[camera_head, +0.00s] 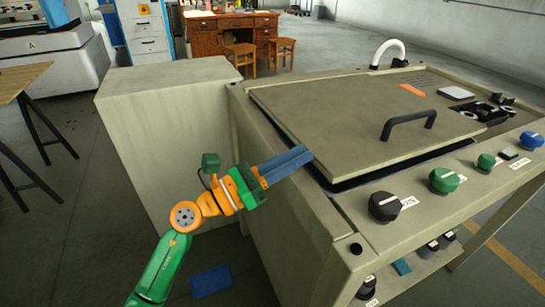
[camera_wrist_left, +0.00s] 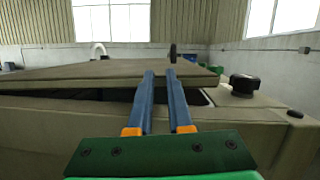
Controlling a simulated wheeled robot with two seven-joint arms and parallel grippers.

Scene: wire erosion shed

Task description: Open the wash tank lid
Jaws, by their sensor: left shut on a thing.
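The wash tank lid (camera_head: 350,110) is a flat grey-beige panel on top of the tank cabinet (camera_head: 300,225), with a black bar handle (camera_head: 408,122) near its front right. A dark gap shows under its front edge, so it stands slightly raised. My left gripper (camera_head: 300,158) has blue fingers and reaches the lid's front left corner, away from the handle. In the left wrist view the fingers (camera_wrist_left: 161,76) lie at the lid's edge (camera_wrist_left: 110,75), shut on it with a narrow gap between them. The exact contact is hard to see. My right gripper is not in view.
Black, green and blue knobs (camera_head: 384,206) line the cabinet's front panel. A plain beige box (camera_head: 165,120) stands left of the tank. A white curved spout (camera_head: 388,52) rises behind. A wooden desk (camera_head: 235,32) and stools are farther back.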

